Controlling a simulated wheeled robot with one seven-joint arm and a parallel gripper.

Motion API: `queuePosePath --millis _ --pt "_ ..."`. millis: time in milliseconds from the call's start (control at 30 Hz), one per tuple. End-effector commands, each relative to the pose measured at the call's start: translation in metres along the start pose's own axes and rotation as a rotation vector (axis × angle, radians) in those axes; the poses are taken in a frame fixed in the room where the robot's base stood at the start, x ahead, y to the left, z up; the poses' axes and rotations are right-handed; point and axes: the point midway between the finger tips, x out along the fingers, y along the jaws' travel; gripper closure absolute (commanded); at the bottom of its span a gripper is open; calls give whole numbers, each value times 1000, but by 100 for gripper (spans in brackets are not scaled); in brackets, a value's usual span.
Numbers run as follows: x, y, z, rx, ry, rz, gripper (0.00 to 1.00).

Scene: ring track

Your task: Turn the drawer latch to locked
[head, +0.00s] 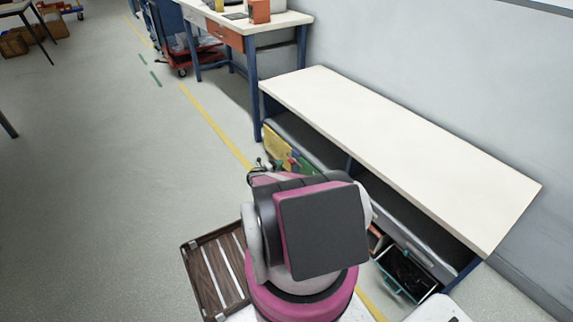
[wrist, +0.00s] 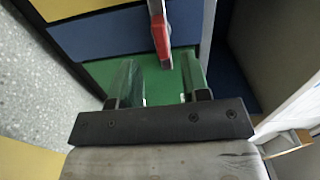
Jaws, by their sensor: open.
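The latch (wrist: 161,38) is a grey lever with a red end. The latch's pivot is out of view. In the head view my arm partly hides the coloured drawer unit (head: 279,147) under the bench.
A long white-topped bench (head: 400,150) stands along the wall, with an open dark bin (head: 405,272) under its near end. A slatted brown rack (head: 216,272) lies beside my base. The floor to the left is mostly clear.

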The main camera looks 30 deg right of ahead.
Motion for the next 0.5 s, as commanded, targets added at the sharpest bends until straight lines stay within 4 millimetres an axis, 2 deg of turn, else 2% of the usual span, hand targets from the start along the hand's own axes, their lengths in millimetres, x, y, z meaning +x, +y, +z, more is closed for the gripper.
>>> queuePosePath --millis 100,200,500 --pt "-19 0 0 -1 -2 0 57" --pt "-28 0 0 -1 -1 0 57" --pt "-36 0 0 -1 0 0 57"
